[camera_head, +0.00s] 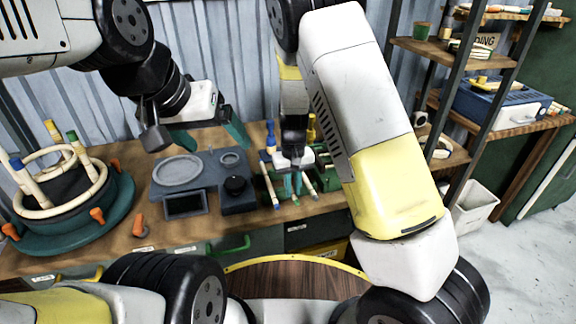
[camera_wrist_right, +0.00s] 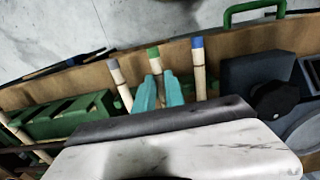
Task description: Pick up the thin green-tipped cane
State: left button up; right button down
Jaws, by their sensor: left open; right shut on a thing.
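The thin green-tipped cane (camera_head: 295,200) lies at the green rack between a blue-tipped cane (camera_head: 276,205) and a grey-tipped cane (camera_head: 313,200). In the right wrist view, its green tip (camera_wrist_right: 153,53) shows just beyond the teal fingers. My right gripper (camera_head: 297,182) points down over the rack and is shut on the green-tipped cane; the fingers hide part of its shaft. Whether the cane is clear of the rack cannot be told. My left gripper (camera_head: 210,138) is open and empty above the back of the bench, left of the rack.
The green rack (camera_wrist_right: 65,118) stands on the wooden bench (camera_head: 125,232). A dark grey tray (camera_head: 185,205) with a black knob (camera_head: 235,184) is left of it. A round bending jig (camera_head: 118,205) with rattan hoops and thicker tipped canes stands far left. Shelves (camera_head: 440,52) are at right.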

jog(key=shift+r, duration=0.55)
jog(key=r, duration=0.1)
jog(key=s+r, duration=0.1)
jog(key=shift+r, duration=0.3)
jog(key=s+r, duration=0.1)
jog(key=s, duration=1.3)
jog(key=r, duration=0.2)
jog(key=s+r, duration=0.1)
jog(key=r, duration=0.2)
jog(key=shift+r, duration=0.15)
